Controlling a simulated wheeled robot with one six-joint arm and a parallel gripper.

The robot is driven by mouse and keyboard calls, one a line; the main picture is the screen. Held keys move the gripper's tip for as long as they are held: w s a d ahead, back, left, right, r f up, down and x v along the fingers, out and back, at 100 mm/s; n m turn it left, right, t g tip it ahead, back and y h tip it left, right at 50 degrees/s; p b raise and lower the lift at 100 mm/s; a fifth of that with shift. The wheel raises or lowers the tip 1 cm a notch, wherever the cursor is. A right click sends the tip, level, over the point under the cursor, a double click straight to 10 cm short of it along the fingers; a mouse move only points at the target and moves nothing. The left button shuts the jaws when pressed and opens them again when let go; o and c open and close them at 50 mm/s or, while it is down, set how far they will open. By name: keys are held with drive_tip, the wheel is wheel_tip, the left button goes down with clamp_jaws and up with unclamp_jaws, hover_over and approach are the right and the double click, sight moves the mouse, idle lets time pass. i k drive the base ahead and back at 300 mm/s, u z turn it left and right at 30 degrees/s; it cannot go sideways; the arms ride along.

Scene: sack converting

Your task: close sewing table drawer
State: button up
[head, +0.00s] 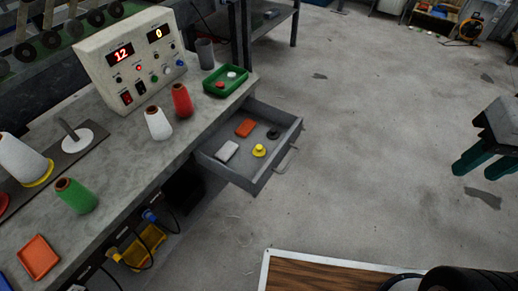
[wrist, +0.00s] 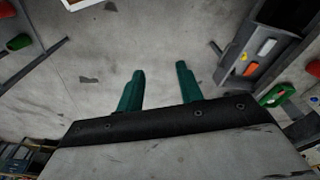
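The sewing table drawer (head: 235,172) is pulled out from under the grey sewing table (head: 146,155) in the head view. Inside lie an orange piece, a white piece, a yellow spool and a dark round piece. Its handle (head: 286,162) is on the front panel, facing right. In the wrist view the open drawer (wrist: 258,78) is at the upper right. My gripper (head: 470,168) is at the right edge of the head view, well apart from the drawer. Its two green fingers are spread and empty in the wrist view (wrist: 160,75).
On the table stand a control box (head: 128,60), a red cone (head: 181,100), a white cone (head: 158,123) and a green tray (head: 226,79). The concrete floor (head: 365,150) between drawer and gripper is clear. A wood-topped surface (head: 325,275) is at the bottom.

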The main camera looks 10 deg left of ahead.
sight(250, 173)
drive_tip(key=u, duration=0.35)
drive_tip(key=i, duration=0.4)
drive_tip(key=z, duration=0.1)
drive_tip(key=k, duration=0.6)
drive_tip(key=u, duration=0.75)
drive_tip(key=i, duration=0.5)
